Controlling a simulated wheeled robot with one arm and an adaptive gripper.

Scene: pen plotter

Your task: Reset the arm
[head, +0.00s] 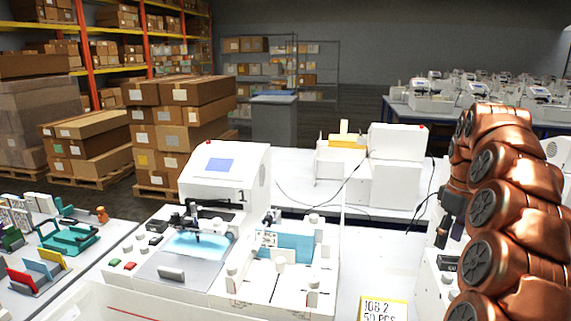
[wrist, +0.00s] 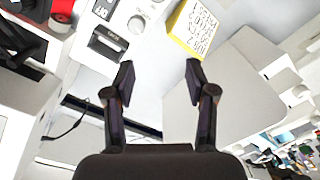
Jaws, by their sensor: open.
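My gripper (wrist: 160,80) is open and empty in the wrist view, its two dark fingers spread apart over a white surface. In the head view my copper arm is folded at the right side, and the dark gripper (head: 446,215) hangs beside it, partly hidden by the arm. The white pen plotter (head: 222,175), marked 1, stands on the table left of centre, well apart from the gripper. Its pen carriage (head: 193,215) is over a lit bed.
A yellow-edged job card (head: 383,311) lies at the front; a yellow card shows in the wrist view (wrist: 190,27). Blue blocks (head: 290,242) sit in a white fixture right of the plotter. Teal, red and yellow items (head: 66,237) stand on the left table. Stacked boxes (head: 180,120) are behind.

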